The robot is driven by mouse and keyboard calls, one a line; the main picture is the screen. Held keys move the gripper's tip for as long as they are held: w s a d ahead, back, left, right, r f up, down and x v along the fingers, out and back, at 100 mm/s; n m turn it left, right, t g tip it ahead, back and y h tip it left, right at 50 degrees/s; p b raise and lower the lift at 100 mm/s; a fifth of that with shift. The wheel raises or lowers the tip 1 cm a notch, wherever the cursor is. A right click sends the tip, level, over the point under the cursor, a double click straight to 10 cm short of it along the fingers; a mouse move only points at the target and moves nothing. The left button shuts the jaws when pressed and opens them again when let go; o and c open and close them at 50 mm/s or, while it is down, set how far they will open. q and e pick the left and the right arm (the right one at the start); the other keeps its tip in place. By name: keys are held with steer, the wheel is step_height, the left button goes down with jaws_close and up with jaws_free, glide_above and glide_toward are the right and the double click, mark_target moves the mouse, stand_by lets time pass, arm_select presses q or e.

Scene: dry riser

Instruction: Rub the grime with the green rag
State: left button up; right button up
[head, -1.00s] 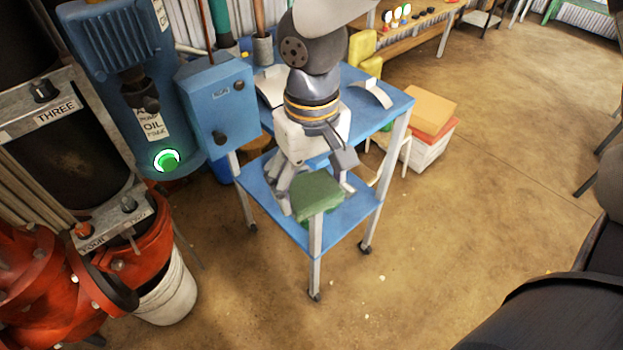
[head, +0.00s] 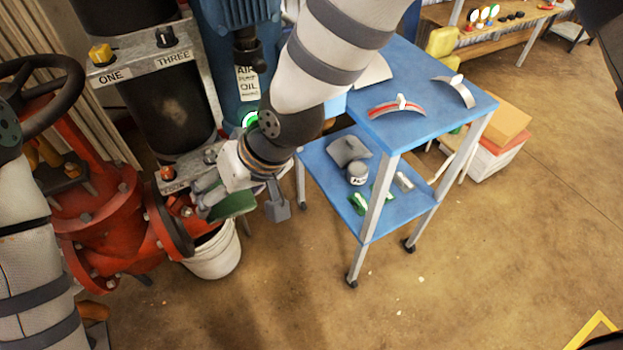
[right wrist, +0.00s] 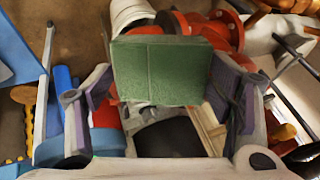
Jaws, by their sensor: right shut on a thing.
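The green rag (head: 236,203), a folded pad, is in my right gripper (head: 222,198), beside the red pipe flange and above the white bucket. In the right wrist view the rag (right wrist: 160,70) spans the space between the two fingers of the right gripper (right wrist: 163,92), which is shut on it. A pale brown patch of grime (head: 173,110) shows on the black cylinder (head: 150,85) below the label THREE. The rag is below and right of this patch, apart from it. My left arm shows at the left edge, but its gripper is out of view.
The red valve and pipes (head: 105,215) with a black handwheel stand at the left. The white bucket (head: 215,252) is under the rag. The blue cart (head: 440,110) stands right, with a can, grey cloth and small green items on its lower shelf. Floor in front is open.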

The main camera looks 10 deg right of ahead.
steer(key=a+r+m+t+y, duration=0.2)
steer(key=a+r+t+y, duration=0.3)
steer(key=a, duration=0.5)
arm_select(q)
steer(key=shift+g, duration=0.7)
steer(key=s+f+b, duration=0.2)
steer(key=s, duration=0.1)
steer(key=shift+f, duration=0.35)
arm_select(e)
steer(key=w+d+r+m+t+h, duration=0.2)
steer(key=w+m+t+h, duration=0.3)
steer(key=t, duration=0.4)
steer(key=shift+w+r+m, duration=0.65)
steer(key=shift+w+m, duration=0.15)
steer(key=shift+w, duration=0.1)
arm_select(q)
steer(key=shift+s+f, duration=0.15)
steer(key=shift+f, duration=0.05)
arm_select(e)
steer(key=shift+x, duration=0.95)
